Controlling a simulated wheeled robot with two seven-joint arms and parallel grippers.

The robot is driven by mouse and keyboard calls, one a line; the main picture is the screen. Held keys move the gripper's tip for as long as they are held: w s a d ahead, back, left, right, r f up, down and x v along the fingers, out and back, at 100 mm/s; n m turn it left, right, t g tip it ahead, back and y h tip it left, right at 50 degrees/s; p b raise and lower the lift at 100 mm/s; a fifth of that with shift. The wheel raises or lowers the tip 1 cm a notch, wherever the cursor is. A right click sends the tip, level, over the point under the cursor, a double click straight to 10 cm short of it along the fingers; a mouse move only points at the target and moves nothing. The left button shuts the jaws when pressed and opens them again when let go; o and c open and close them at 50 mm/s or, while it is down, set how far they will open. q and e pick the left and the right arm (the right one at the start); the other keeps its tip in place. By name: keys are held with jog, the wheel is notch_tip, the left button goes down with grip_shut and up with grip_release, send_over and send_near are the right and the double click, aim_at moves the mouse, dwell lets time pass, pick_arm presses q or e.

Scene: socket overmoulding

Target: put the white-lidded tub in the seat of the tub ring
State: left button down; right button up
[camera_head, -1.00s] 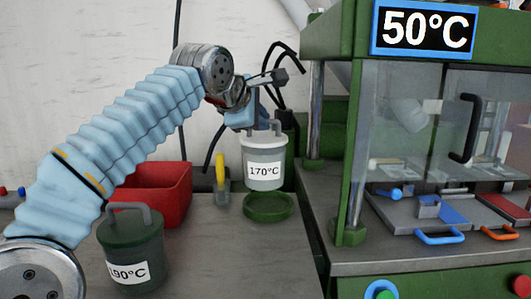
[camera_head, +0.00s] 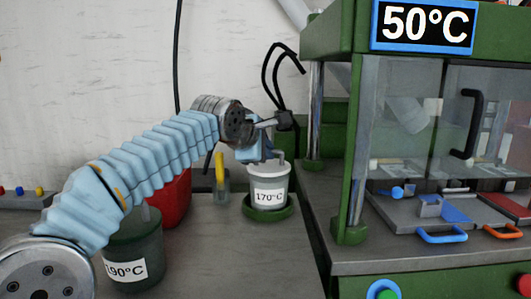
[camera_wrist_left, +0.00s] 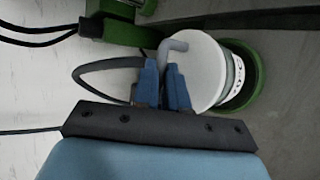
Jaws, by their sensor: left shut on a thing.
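The white-lidded tub (camera_head: 269,188), labelled 170°C, stands upright in or just over the green tub ring (camera_head: 268,212). Its base is hidden by the ring's front rim, so I cannot tell if it is fully down. My left gripper (camera_head: 270,155) is shut on the tub's grey lid handle. In the left wrist view the blue fingers (camera_wrist_left: 165,88) close on the handle beside the white lid (camera_wrist_left: 198,70), and part of the ring (camera_wrist_left: 246,75) shows beyond it. My right gripper is not in view.
A dark green 190°C tub (camera_head: 135,255) stands at the front left, partly behind my left arm. A red bin (camera_head: 178,200) and a yellow-handled tool (camera_head: 220,172) are behind. The green press (camera_head: 350,215) stands close on the right.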

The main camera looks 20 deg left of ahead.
pick_arm(q)
jog(key=shift+r, duration=0.1)
jog(key=c, duration=1.2)
grip_release()
jog(key=shift+o, duration=0.2)
jog(key=v, duration=1.2)
jog(key=shift+a, duration=0.1)
